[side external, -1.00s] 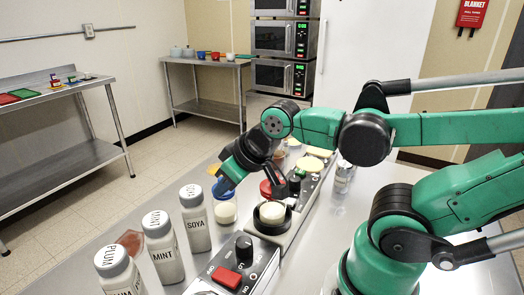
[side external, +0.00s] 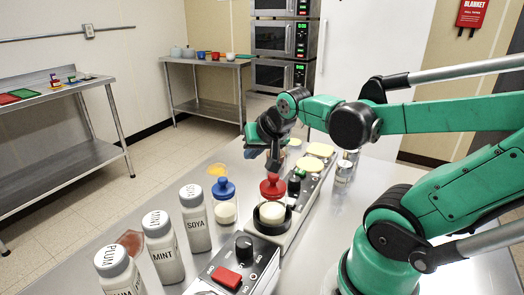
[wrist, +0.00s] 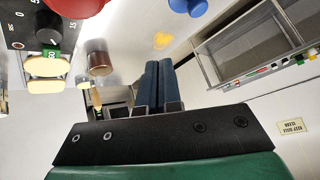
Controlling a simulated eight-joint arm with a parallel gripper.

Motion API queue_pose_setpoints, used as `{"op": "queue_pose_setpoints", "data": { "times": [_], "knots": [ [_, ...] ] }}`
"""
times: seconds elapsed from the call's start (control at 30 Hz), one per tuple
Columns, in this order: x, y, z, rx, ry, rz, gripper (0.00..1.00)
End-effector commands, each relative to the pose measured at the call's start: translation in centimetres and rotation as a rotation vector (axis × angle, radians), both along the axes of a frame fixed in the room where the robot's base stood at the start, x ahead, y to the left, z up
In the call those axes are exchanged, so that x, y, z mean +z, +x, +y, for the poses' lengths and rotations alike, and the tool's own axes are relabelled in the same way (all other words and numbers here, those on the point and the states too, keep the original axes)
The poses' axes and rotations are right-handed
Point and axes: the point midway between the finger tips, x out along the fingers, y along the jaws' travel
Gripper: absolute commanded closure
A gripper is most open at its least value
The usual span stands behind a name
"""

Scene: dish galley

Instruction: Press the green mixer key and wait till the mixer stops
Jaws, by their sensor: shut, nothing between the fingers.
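A row of grey machines with black knobs runs along the table. A small green key (side external: 298,172) shows on the far machine in the side view, by a black knob (side external: 294,184). Whether the mixer runs cannot be told.
Bottles marked SOYA (side external: 196,220), MINT (side external: 163,248) and PLUM (side external: 118,272) stand at left, near a blue-lidded jar (side external: 225,190).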

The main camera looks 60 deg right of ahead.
Motion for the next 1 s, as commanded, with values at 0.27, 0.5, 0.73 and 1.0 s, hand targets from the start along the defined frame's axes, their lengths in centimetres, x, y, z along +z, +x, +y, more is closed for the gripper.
{"op": "queue_pose_setpoints", "data": {
  "times": [0.27, 0.5, 0.73, 1.0],
  "knots": [
    [0.6, -3.4, -10.9, -0.642, 0.139, -0.193, 1.00],
    [0.7, -5.4, -14.3, -0.851, 0.179, -0.280, 1.00],
    [0.7, -5.6, -14.4, -0.863, 0.182, -0.285, 1.00],
    [0.1, -5.5, -14.4, -0.860, 0.182, -0.284, 1.00]
  ]
}}
